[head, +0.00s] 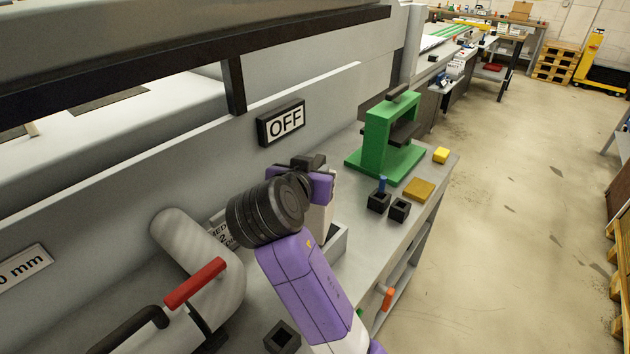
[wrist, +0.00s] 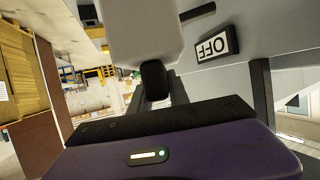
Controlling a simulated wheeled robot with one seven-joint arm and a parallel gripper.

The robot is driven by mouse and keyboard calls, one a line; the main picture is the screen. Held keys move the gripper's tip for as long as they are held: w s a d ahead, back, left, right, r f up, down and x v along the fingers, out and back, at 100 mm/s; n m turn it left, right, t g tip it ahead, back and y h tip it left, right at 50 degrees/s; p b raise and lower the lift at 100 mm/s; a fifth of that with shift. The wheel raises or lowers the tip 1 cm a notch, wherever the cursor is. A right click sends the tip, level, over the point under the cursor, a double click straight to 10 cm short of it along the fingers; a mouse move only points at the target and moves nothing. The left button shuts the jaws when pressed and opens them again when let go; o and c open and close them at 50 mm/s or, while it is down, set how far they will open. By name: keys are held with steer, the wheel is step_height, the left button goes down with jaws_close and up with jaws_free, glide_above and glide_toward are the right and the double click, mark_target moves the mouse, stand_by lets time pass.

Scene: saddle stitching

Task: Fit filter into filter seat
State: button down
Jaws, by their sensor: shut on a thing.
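My gripper (wrist: 155,82) is shut on a pale grey block, which I take to be the filter (wrist: 145,30); it fills the top middle of the wrist view. In the head view my purple gripper (head: 316,186) is over the bench beside the machine, partly behind my black wrist joint. A pale part below it may be the filter, but my arm hides most of it. A grey open-topped box (head: 338,243) stands under the gripper and may be the filter seat; its inside is hidden. I cannot tell whether filter and box touch.
An OFF sign (head: 281,123) is on the machine wall. A red-handled lever (head: 195,283) and thick pale pipe are left.

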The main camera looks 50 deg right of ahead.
steer(key=shift+f, duration=1.2)
steer(key=shift+f, duration=0.3)
steer(key=c, duration=1.2)
jaws_free()
steer(key=shift+c, duration=0.2)
steer(key=shift+r, duration=0.1)
